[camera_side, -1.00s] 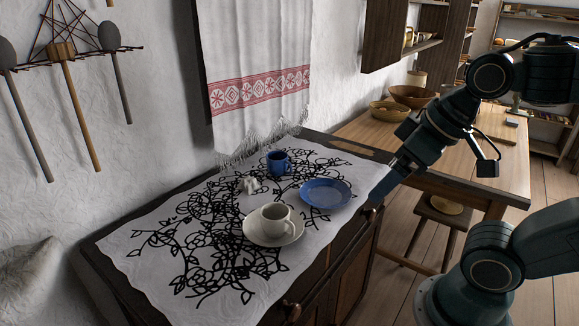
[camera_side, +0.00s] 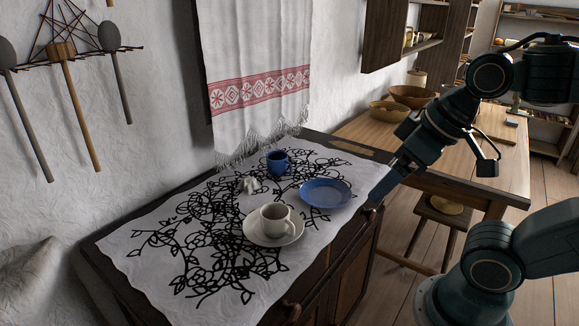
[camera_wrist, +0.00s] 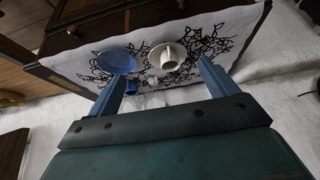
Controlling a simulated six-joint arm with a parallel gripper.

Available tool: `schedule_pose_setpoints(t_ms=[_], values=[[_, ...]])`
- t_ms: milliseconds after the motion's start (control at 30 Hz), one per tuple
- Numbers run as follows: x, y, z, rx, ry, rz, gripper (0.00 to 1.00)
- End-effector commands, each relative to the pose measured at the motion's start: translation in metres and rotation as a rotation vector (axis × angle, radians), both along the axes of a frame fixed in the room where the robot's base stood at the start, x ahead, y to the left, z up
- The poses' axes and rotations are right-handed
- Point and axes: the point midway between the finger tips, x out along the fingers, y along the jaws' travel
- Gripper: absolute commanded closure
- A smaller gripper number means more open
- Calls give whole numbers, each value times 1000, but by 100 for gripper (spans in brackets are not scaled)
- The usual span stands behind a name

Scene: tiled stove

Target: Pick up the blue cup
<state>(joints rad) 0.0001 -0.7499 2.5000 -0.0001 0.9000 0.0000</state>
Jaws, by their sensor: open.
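The blue cup (camera_side: 277,162) stands upright on the patterned white cloth (camera_side: 150,262), near the hanging towel. In the wrist view the blue cup (camera_wrist: 132,88) shows beside the left finger, close to its edge and partly covered by it. My gripper (camera_side: 376,201) is at the right edge of the cloth, beyond the blue plate from the cup, and apart from it. In the wrist view my gripper (camera_wrist: 160,82) has its two blue fingers wide apart with nothing held between them.
A blue plate (camera_side: 326,193) lies between my gripper and the cup. A white cup (camera_side: 274,219) sits on a saucer (camera_side: 252,236) nearer the camera. A small white object (camera_side: 250,185) is left of the blue cup. A towel (camera_side: 262,95) hangs behind.

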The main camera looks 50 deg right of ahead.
Motion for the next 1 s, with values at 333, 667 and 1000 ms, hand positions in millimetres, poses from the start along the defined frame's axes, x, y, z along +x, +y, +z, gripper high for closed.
schedule_pose_setpoints(t_ms=[333, 667, 1000], values=[[0, 0, 0, 0, 0, 0, 15], [0, 0, 0, 0, 0, 0, 13], [23, -4, 12, -4, 10, -5, 13]])
